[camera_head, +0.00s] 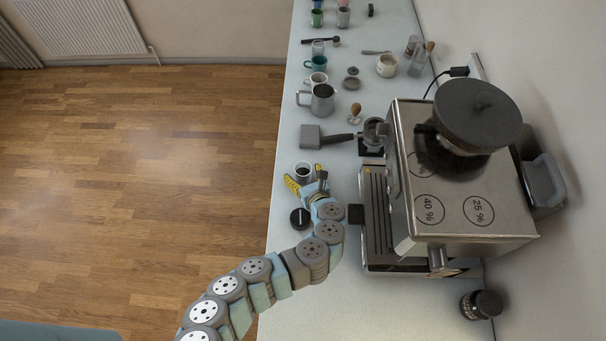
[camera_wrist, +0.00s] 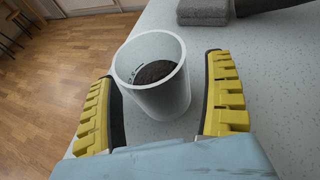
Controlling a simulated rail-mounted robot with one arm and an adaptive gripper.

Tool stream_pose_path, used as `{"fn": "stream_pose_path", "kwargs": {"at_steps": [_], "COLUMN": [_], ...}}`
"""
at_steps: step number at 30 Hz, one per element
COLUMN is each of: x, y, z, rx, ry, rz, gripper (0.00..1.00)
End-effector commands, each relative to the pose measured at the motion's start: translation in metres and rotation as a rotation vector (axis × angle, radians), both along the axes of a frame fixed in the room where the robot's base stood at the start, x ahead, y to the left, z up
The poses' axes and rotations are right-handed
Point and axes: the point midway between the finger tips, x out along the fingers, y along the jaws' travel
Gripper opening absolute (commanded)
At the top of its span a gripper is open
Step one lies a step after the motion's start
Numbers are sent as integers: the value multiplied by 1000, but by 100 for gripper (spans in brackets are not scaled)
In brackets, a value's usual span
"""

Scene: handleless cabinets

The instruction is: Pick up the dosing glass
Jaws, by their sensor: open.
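The dosing glass (camera_wrist: 158,98) is a clear, pale cup with dark grounds inside. It stands upright on the counter between the fingers of my gripper (camera_wrist: 160,105) in the wrist view. The yellow-padded fingers are open on either side of it, with a visible gap at the right finger and a small gap or near contact at the left. In the head view the glass (camera_head: 303,171) shows as a small cup with a dark inside, just beyond my gripper (camera_head: 304,180).
A black round lid-like item (camera_head: 300,218) lies left of my arm. An espresso machine (camera_head: 455,190) stands to the right. The counter's left edge is close by.

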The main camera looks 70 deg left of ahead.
Motion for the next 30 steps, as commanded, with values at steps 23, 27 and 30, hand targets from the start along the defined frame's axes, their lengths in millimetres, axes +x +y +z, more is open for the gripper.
{"fn": "stream_pose_path", "kwargs": {"at_steps": [23, 27, 30], "x": [0, 0, -1], "y": [0, 1, 1], "z": [0, 6, 17], "rx": [0, 1, 2], "ry": [-1, -1, -2], "rz": [1, 2, 5], "gripper": [12, 12, 12]}}
